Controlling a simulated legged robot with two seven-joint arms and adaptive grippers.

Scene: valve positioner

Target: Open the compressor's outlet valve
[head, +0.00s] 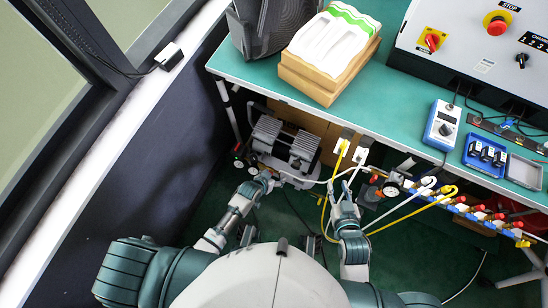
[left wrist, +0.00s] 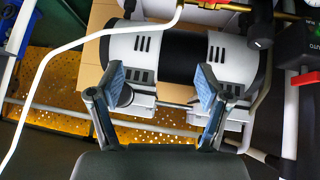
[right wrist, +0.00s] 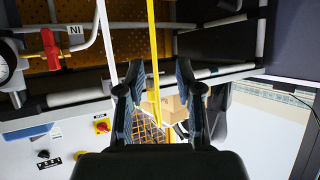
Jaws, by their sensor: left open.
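The compressor (head: 285,145) stands on the floor under the bench. In the left wrist view its white-ended black body (left wrist: 180,58) lies just beyond my left gripper. That gripper (left wrist: 159,80) is open and empty. In the head view the left gripper (head: 262,180) is beside the compressor's near side. A brass fitting with a little red (left wrist: 205,4) is cut off at the top of the left wrist view; I cannot tell if it is the outlet valve. My right gripper (head: 343,190) is open. In its wrist view, the gripper's fingers (right wrist: 160,78) are apart, with a yellow hose between or behind them.
Yellow (head: 410,212) and white hoses run near my right arm. A red handle (right wrist: 50,46) marked NI and a gauge (head: 390,190) are near the bench edge. The green bench (head: 390,100) overhangs the compressor. A dark wall (head: 150,150) is on the left.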

